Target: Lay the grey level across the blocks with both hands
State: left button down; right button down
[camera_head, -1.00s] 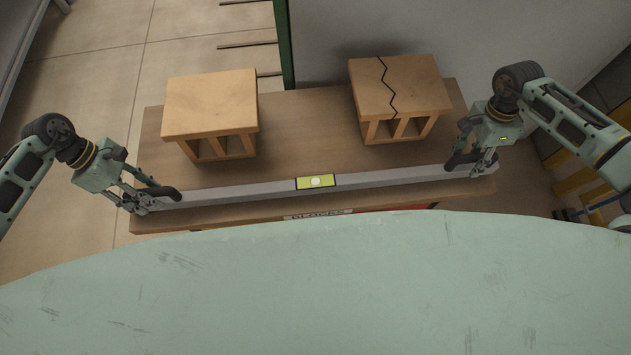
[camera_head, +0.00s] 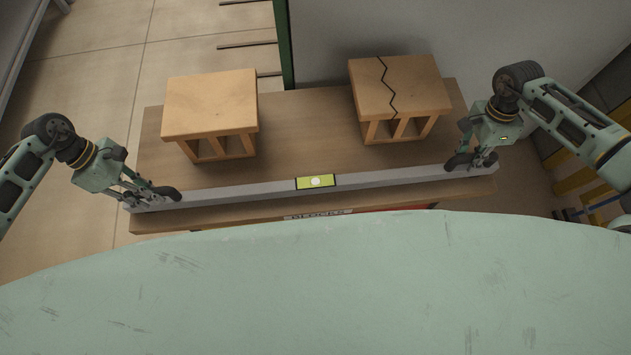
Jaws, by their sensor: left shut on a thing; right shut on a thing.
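The long grey level (camera_head: 245,191) lies along the front of the bench, with a yellow-green vial window (camera_head: 316,182) at its middle. My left gripper (camera_head: 155,197) is shut on its left end. My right gripper (camera_head: 472,164) is shut on its right end. Two hollow blocks stand behind the level: a plain orange-tan one (camera_head: 210,104) at the left and one with a dark zigzag crack line (camera_head: 425,86) on top at the right. The level is apart from both blocks in the picture. Whether it touches the bench top I cannot tell.
The wooden bench (camera_head: 300,125) has bare room between the two blocks. A label (camera_head: 318,214) and a red strip show on its front edge. A green post (camera_head: 284,45) and a grey wall (camera_head: 400,28) stand behind the bench.

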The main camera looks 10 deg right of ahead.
pick_arm(q)
jog(key=shift+w+r, duration=0.15)
pick_arm(e)
jog(key=shift+r, duration=0.15)
